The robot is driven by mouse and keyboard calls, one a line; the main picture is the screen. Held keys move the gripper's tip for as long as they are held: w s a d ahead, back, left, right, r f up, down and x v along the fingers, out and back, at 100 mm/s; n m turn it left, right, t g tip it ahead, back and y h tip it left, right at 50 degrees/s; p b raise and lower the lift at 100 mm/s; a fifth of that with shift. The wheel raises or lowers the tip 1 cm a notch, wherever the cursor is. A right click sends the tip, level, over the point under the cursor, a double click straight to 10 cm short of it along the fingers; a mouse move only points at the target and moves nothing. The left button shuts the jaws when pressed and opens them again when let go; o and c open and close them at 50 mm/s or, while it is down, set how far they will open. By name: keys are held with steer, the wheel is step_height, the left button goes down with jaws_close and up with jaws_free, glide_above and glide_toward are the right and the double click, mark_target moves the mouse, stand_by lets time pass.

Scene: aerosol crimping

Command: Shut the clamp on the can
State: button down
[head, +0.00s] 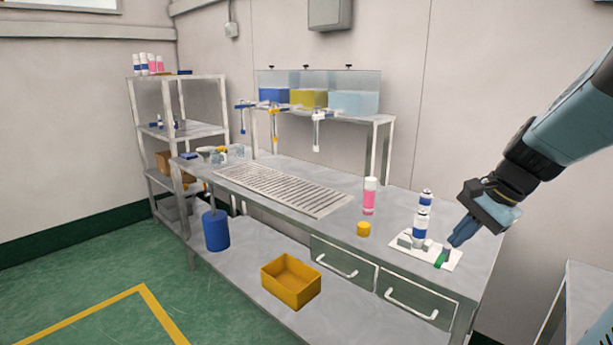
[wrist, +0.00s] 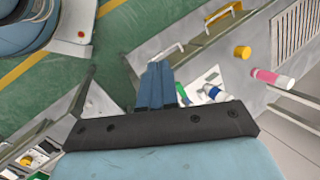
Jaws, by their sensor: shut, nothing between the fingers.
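A white can with a blue band (head: 421,226) stands upright on a pale plate (head: 404,257) at the right end of the bench. The clamp (head: 405,241) is a small grey fixture at the can's foot, with a green handle (head: 441,260) at the plate's front right. Whether its jaws touch the can is too small to tell. My gripper (head: 453,243) is shut and empty, its blue fingertips pointing down close to the green handle; contact cannot be told. In the wrist view my fingers (wrist: 156,83) partly hide the plate, with the green handle (wrist: 182,94) and can (wrist: 213,92) to their right.
Another white and blue can top (head: 426,196) shows just behind the can. A pink and white can (head: 370,196) and a yellow cap (head: 363,229) stand to the left. A slotted grate (head: 285,190) lies further left. Drawers with handles (head: 337,266) front the bench.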

steer(key=s+a+r+n+t+h, duration=0.2)
steer(key=s+a+r+n, duration=0.3)
steer(key=s+n, duration=0.3)
steer(key=shift+s+a+n+h, duration=0.25)
steer(key=shift+a+n+h, duration=0.4)
steer(key=shift+n+h, duration=0.4)
steer(key=c, duration=1.8)
jaws_free()
steer(key=shift+s+a+r+n+t, duration=0.2)
steer(key=shift+s+r+n+t, duration=0.25)
steer(key=shift+n, duration=0.3)
steer(key=shift+c, duration=0.2)
steer(key=shift+o, duration=1.4)
steer(key=shift+s, duration=0.1)
steer(key=o, duration=0.3)
steer(key=shift+w, duration=0.3)
steer(key=shift+o, duration=1)
steer(key=w+d+f+m+g, duration=0.1)
steer(key=w+d+m+g, duration=0.2)
steer(key=w, duration=1)
steer(key=d+m, duration=0.1)
steer(key=d, duration=0.2)
steer(key=shift+w, duration=0.4)
steer(key=m+g, duration=0.3)
steer(key=m, duration=0.1)
glide_above(440, 258)
step_height(440, 258, down, 8)
step_height(440, 258, down, 14)
steer(key=shift+s+r, duration=0.1)
steer(key=shift+r, duration=0.05)
